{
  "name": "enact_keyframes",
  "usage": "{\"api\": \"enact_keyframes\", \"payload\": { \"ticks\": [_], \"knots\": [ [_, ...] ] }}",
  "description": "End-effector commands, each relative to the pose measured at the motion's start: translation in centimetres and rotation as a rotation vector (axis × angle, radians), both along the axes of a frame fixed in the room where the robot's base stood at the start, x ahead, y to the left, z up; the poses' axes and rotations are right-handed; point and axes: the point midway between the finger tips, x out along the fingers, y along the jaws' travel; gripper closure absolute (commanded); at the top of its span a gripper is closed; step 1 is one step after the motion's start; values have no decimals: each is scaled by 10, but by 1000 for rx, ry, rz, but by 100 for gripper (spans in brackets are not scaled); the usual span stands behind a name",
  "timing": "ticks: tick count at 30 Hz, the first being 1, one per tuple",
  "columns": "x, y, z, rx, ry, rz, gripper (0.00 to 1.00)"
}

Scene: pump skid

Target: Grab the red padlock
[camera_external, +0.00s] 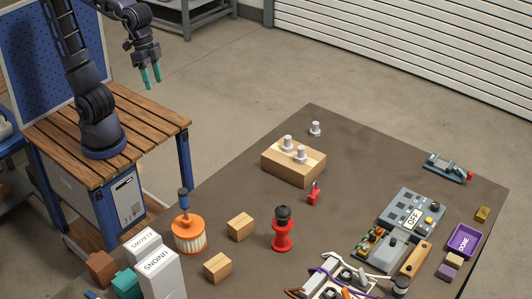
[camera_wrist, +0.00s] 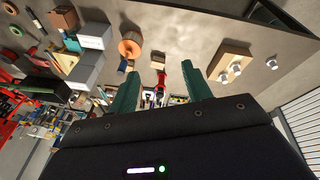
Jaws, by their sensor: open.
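The red padlock (camera_external: 314,194) is small, with a grey shackle, and stands on the brown table (camera_external: 360,150) just in front of the wooden block with bolts. I cannot make it out surely in the wrist view. My gripper (camera_external: 151,76) has two green fingers, open and empty. It hangs high above the wooden bench at the upper left, well apart from the table and the padlock. The green fingers also show in the wrist view (camera_wrist: 160,88).
A wooden block (camera_external: 293,166) with upright bolts stands behind the padlock. A red and black bottle-like object (camera_external: 282,230) stands in front-left of it. An orange filter (camera_external: 189,236), wooden cubes (camera_external: 240,227) and a grey OFF panel (camera_external: 412,212) surround it.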

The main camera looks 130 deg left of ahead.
Motion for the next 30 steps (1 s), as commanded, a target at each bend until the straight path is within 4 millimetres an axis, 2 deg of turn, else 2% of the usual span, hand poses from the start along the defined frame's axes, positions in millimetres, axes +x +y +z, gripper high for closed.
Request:
{"api": "enact_keyframes", "payload": {
  "ticks": [1, 8, 17, 23, 30],
  "knots": [
    [16, 4, 1, -15, 14, 31, 51],
    [80, 24, 4, -81, 64, 171, 51],
    [164, 58, -8, -162, 130, 354, 51],
    [218, 85, -26, -214, 175, 475, 51],
    [279, 121, -59, -274, 229, 622, 51]
  ]
}}
